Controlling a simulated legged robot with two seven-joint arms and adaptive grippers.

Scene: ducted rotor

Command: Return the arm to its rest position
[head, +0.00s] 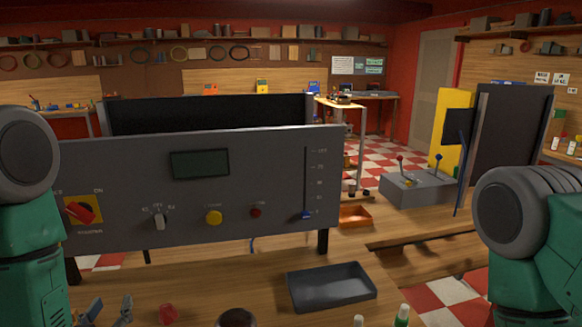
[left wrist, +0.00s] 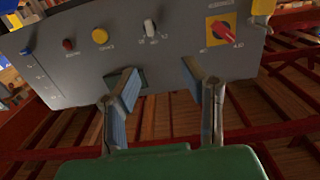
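My left gripper (head: 108,306) shows at the bottom left of the head view, low in front of the grey control panel (head: 130,190). In the left wrist view its two blue-padded fingers (left wrist: 160,92) are spread apart with nothing between them. The panel (left wrist: 130,50) lies beyond the fingertips there, seen upside down, and I see no clear contact. My left arm (head: 30,210) and right arm (head: 530,220) stand at the two sides of the head view. My right gripper is out of view.
The panel carries a red rotary switch (head: 80,212), a yellow button (head: 213,217) and a blue slider (head: 306,215). A dark tray (head: 330,287) lies on the bench to its lower right. A grey lever box (head: 420,188) and an orange bin (head: 354,215) stand beyond.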

